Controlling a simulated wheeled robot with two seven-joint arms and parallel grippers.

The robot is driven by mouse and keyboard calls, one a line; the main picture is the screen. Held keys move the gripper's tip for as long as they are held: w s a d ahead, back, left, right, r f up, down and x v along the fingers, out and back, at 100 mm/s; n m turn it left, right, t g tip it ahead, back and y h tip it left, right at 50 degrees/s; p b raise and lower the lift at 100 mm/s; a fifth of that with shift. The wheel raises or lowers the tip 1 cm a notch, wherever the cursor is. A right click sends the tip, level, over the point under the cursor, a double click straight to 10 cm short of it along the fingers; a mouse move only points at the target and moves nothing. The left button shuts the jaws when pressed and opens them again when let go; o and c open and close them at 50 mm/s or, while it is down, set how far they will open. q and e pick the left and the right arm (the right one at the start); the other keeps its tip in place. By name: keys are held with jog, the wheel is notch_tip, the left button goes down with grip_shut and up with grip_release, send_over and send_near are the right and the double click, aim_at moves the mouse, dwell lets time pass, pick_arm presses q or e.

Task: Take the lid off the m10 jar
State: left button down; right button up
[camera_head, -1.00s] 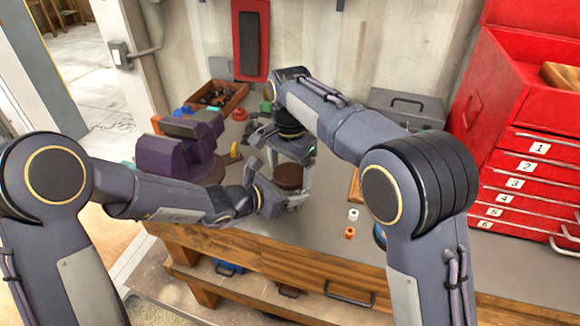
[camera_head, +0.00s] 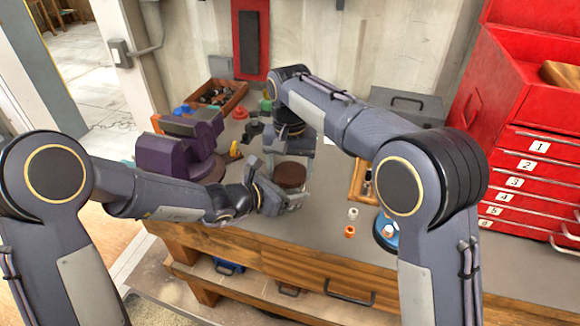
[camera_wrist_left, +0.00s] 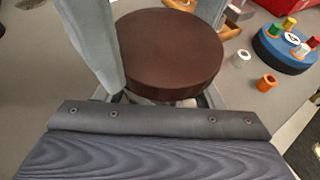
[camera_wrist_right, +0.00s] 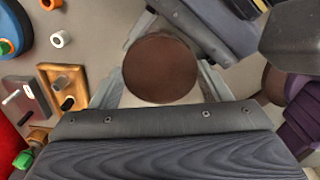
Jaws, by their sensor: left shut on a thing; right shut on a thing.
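The jar has a round dark-brown lid (camera_head: 291,175), seen from above in the left wrist view (camera_wrist_left: 170,48) and the right wrist view (camera_wrist_right: 160,68). Only a little of its clear body (camera_wrist_left: 160,101) shows under the lid, and no label is readable. The lid appears seated and level on the jar. My left gripper (camera_head: 284,198) comes from the left, low at the bench, and is shut on the jar body. My right gripper (camera_head: 290,167) reaches down from above, its fingers on either side of the lid, and is shut on the lid.
A purple machine (camera_head: 182,150) stands left of the jar, with a wooden bin (camera_head: 217,98) behind. To the right are a wooden tray (camera_head: 359,184), a white ring (camera_head: 353,213), an orange ring (camera_head: 349,231) and a blue round holder (camera_head: 387,234). A red drawer cabinet (camera_head: 530,150) stands far right.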

jog(key=o, duration=1.1)
jog(key=shift+r, duration=2.3)
notch_tip(320, 180, up, 3)
jog(key=shift+r+m, duration=0.1)
jog(key=shift+m, duration=0.8)
notch_tip(320, 180, down, 8)
jog(key=shift+r, duration=0.1)
